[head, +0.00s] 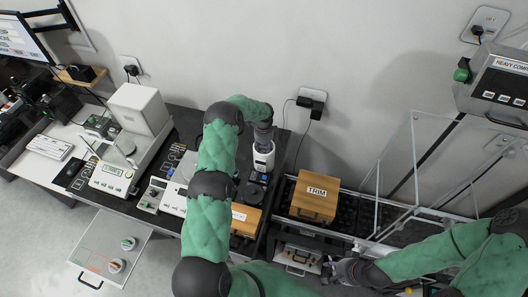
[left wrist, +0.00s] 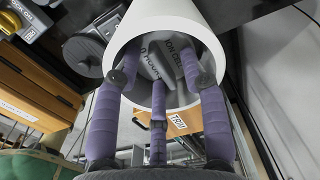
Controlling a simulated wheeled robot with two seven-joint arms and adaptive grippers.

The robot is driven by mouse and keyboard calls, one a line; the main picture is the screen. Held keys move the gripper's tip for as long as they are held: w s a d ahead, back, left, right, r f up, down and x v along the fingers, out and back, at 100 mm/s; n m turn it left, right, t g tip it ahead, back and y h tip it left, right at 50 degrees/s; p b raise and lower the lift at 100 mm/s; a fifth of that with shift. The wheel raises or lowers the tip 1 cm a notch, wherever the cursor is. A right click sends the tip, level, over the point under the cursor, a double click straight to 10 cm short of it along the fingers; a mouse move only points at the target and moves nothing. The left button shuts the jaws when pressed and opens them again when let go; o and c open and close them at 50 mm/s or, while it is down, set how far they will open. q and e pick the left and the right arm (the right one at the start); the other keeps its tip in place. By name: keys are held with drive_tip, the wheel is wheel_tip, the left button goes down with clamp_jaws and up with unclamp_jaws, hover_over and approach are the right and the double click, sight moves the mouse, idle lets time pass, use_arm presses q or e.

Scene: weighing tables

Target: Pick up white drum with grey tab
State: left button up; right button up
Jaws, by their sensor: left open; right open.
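A white drum (head: 263,158) stands at the back of the dark bench, below my left gripper (head: 264,136). In the left wrist view its white rim (left wrist: 122,50) surrounds a recess holding a grey lettered piece (left wrist: 165,60), which looks like its tab. The purple fingers of my left gripper (left wrist: 160,85) are open and reach over the recess, around the grey piece. Whether they touch it cannot be told. My right gripper (head: 338,271) is open and empty, low at the front right.
A wooden TRIM box (head: 314,197) stands right of the bench. Clear panels (head: 412,170) stand farther right.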

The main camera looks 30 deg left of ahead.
use_arm(q)
clamp_jaws()
drive_tip(key=shift+r, duration=0.15)
